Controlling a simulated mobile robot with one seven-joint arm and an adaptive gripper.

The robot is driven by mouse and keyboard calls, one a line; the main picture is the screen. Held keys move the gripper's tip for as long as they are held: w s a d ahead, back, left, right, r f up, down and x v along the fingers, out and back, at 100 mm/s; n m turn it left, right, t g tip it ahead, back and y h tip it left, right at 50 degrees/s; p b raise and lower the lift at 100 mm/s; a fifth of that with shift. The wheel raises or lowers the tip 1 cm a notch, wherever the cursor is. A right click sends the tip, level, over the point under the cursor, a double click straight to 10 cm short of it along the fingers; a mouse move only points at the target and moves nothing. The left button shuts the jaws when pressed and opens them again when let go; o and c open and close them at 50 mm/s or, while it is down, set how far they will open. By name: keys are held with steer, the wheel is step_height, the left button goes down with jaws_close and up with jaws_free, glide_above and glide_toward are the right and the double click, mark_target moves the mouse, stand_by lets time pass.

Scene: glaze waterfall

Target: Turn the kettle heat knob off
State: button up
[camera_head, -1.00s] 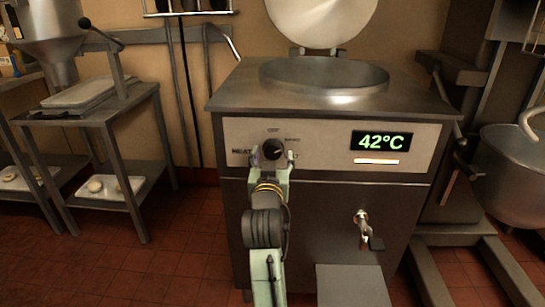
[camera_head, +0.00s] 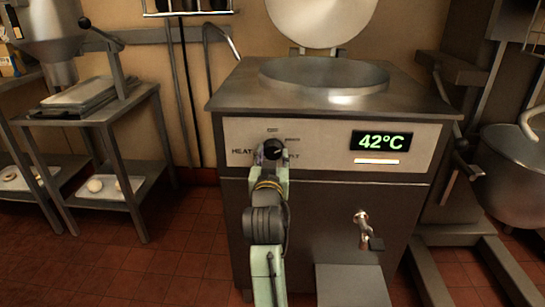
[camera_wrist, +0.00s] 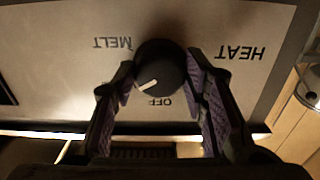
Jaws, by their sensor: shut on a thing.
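The heat knob (camera_head: 272,147) is a round black dial on the pale front panel of the kettle (camera_head: 300,230). In the wrist view the knob (camera_wrist: 160,62) carries a white pointer line, slanting to the lower left, between the MELT and OFF labels and nearer OFF. The picture there is upside down. My gripper (camera_head: 272,158) is at the panel in front of the knob. In the wrist view its purple-padded fingers (camera_wrist: 160,74) are shut on the knob, one at each side. The fingertips partly hide the knob's sides.
A lit display (camera_head: 382,141) reads 42°C at the right of the panel. The kettle's lid (camera_head: 322,20) stands open. A spout tap (camera_head: 362,225) juts out below. A metal side table (camera_head: 90,115) stands left, a large mixing bowl (camera_head: 510,180) right.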

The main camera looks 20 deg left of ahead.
steer(key=shift+c, duration=1)
steer(key=n+p, duration=0.1)
steer(key=n, duration=0.1)
steer(key=n+p, duration=0.2)
steer(key=n, duration=0.1)
steer(key=shift+d+r+n, duration=0.15)
steer(key=shift+n, duration=0.15)
steer(key=n+p, duration=0.2)
steer(key=n, duration=0.4)
steer(key=shift+n, duration=0.3)
steer(key=o, duration=1.2)
steer(key=shift+c, duration=0.2)
